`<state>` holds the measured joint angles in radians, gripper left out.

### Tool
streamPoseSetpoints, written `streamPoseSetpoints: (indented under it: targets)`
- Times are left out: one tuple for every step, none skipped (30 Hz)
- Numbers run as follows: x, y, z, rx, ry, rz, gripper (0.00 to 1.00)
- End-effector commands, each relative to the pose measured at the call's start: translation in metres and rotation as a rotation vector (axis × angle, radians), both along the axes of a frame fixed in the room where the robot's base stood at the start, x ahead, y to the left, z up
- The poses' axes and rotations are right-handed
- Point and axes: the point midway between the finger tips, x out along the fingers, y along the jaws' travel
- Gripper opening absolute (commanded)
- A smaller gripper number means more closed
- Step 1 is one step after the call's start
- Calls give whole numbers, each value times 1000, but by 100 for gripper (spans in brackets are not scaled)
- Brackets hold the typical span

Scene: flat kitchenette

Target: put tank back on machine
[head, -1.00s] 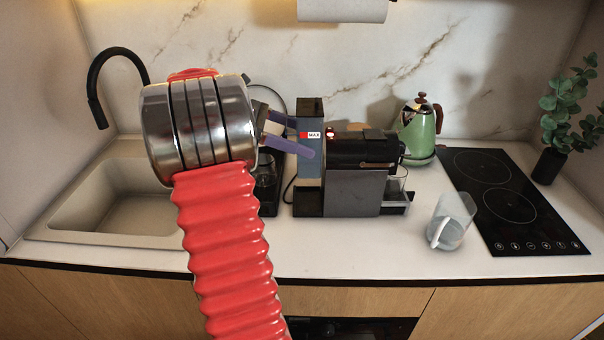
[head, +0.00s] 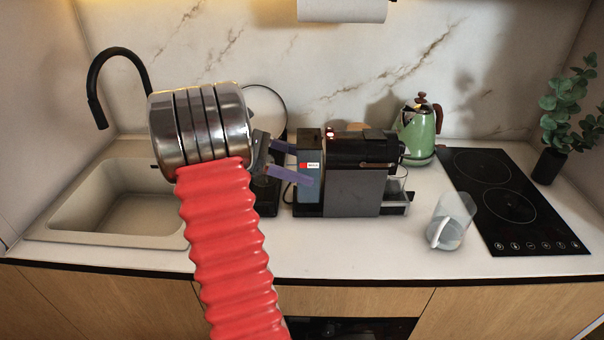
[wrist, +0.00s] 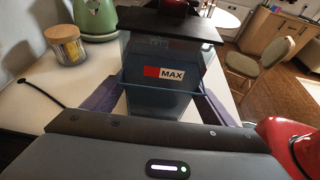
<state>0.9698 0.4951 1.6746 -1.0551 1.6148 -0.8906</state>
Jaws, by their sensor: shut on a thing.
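The tank (head: 309,190) is a tall clear bluish box with a dark lid and a red and white MAX label. It stands upright against the left end of the dark coffee machine (head: 352,192), above a black base part. Whether it touches that base cannot be told. My gripper (head: 303,165) reaches in from the left and is shut on the tank, with a purple finger on each side. The wrist view shows the tank (wrist: 160,105) upright between the fingers, with a blue band across its front. Its lower end is hidden there.
A glass (head: 397,183) is on the machine's drip tray. The sink (head: 110,205) is left and the hob (head: 505,200) right. The front counter is clear.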

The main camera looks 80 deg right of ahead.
Motion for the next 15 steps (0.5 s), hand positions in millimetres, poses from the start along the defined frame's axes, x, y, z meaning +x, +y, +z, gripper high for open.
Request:
streamPoseSetpoints:
  targets:
    - [0, 0, -5, 2, 2, 0, 28]
    - [0, 0, -9, 2, 2, 0, 28]
    - [0, 0, -14, 1, 2, 1, 28]
    - [0, 0, -18, 1, 2, 1, 28]
    - [0, 0, -21, 1, 2, 1, 28]
    - [0, 0, -26, 0, 2, 0, 28]
    - [0, 0, -29, -1, 2, 0, 28]
    - [0, 0, -31, -1, 2, 0, 28]
    - [0, 0, -32, -1, 2, 0, 28]
    - [0, 0, -33, -1, 2, 0, 28]
    - [0, 0, -34, -1, 2, 0, 28]
    - [0, 0, -34, -2, 1, 1, 28]
    - [0, 0, -34, -2, 0, 0, 28]
    - [0, 0, -34, -2, 0, 0, 28]
    - [0, 0, -34, -2, 0, 0, 28]
